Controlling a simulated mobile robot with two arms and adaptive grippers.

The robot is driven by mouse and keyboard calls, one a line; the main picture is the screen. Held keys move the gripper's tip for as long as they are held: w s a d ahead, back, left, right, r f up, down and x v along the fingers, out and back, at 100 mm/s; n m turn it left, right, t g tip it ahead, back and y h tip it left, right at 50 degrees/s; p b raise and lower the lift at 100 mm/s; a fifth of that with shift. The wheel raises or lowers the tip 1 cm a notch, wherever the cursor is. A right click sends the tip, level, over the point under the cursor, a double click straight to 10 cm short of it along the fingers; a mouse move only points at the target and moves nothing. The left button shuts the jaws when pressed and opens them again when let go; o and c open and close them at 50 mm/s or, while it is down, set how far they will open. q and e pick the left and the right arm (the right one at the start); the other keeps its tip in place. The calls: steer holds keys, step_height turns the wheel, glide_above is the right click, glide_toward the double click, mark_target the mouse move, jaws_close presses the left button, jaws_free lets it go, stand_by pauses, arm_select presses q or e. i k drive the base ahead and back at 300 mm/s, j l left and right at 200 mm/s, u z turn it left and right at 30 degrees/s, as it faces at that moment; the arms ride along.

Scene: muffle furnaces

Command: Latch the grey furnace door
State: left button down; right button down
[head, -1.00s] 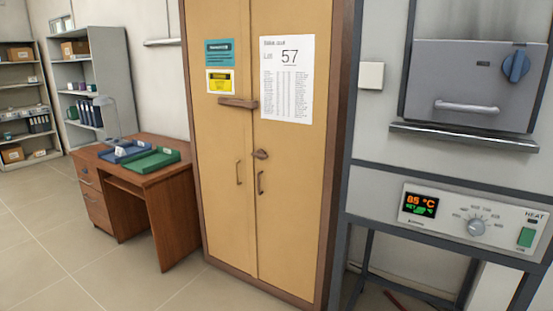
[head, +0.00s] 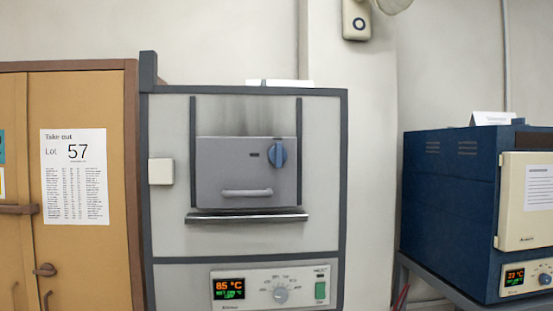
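The grey furnace (head: 175,120) stands in the middle of the head view. Its grey door (head: 225,170) sits between two dark vertical rails and looks closed. A horizontal bar handle (head: 247,193) is on the lower part of the door. A blue latch knob (head: 278,154) is at the door's upper right, its grip roughly vertical. A metal ledge (head: 247,217) runs below the door. The control panel below has a display (head: 229,288) reading 85 °C, a dial (head: 280,295) and a green switch (head: 320,290). Neither of my grippers is in view.
A tan cabinet (head: 85,260) with a "Lot 57" sheet (head: 75,176) stands close on the left. A blue furnace (head: 450,200) with a cream door (head: 525,235) stands on the right, its display reading about 23 °C. A gap separates the two furnaces.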

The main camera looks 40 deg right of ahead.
mark_target(278, 154)
steer(key=z, duration=0.4)
steer(key=i+z, duration=0.15)
steer(key=z, duration=0.35)
steer(key=i+j+z, duration=0.1)
steer(key=z, duration=0.35)
steer(key=i+j+z, duration=0.1)
steer(key=j+z, duration=0.15)
steer(key=z, duration=0.25)
steer(key=i+j+z, duration=0.1)
steer(key=z, duration=0.35)
steer(key=k+j, duration=0.05)
steer(key=j, duration=0.05)
